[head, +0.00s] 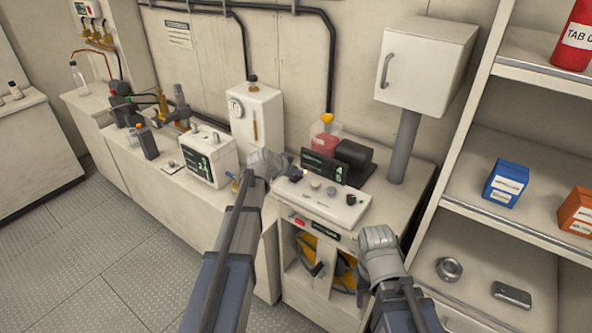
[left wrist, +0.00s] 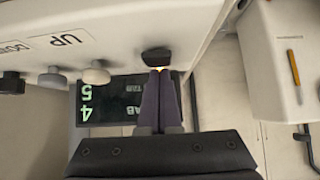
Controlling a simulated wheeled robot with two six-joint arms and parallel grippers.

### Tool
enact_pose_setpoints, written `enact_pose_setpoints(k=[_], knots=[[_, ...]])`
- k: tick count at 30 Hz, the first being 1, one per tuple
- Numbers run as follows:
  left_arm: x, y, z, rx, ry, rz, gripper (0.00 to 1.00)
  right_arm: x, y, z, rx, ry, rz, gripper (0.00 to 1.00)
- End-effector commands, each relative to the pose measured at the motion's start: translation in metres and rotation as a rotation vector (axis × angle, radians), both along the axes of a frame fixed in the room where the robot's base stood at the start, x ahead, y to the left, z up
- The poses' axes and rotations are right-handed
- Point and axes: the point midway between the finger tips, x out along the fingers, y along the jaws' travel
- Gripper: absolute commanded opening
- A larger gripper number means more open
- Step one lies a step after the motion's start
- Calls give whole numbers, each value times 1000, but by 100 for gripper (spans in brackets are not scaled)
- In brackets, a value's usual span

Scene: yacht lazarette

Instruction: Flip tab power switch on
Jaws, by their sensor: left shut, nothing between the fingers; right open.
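A white control console (head: 325,208) stands on the counter with a row of knobs or switches along its top. A dark switch (left wrist: 156,55) at one end of the row is seen close up in the left wrist view; its on or off position cannot be told. My left gripper (head: 286,167) is shut and empty, reaching to that end of the console. In the left wrist view its fingertips (left wrist: 160,72) are right at the dark switch, seemingly touching it. My right gripper (head: 377,237) is open and empty, in front of the console's right side.
A dark display (head: 324,167) stands behind the console and shows lit digits. A white unit with a screen (head: 209,157) sits to the left. Shelves with a blue box (head: 506,184) and an orange box (head: 577,212) stand at the right. Floor at left is clear.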

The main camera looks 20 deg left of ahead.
Motion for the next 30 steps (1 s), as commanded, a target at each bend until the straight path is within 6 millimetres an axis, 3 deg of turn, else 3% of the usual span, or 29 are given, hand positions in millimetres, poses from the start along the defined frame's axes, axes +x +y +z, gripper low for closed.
enact_pose_setpoints(k=[30], knots=[[-16,6,1,-2,-5,-1,0,0,0,0,0,0,0,50]])
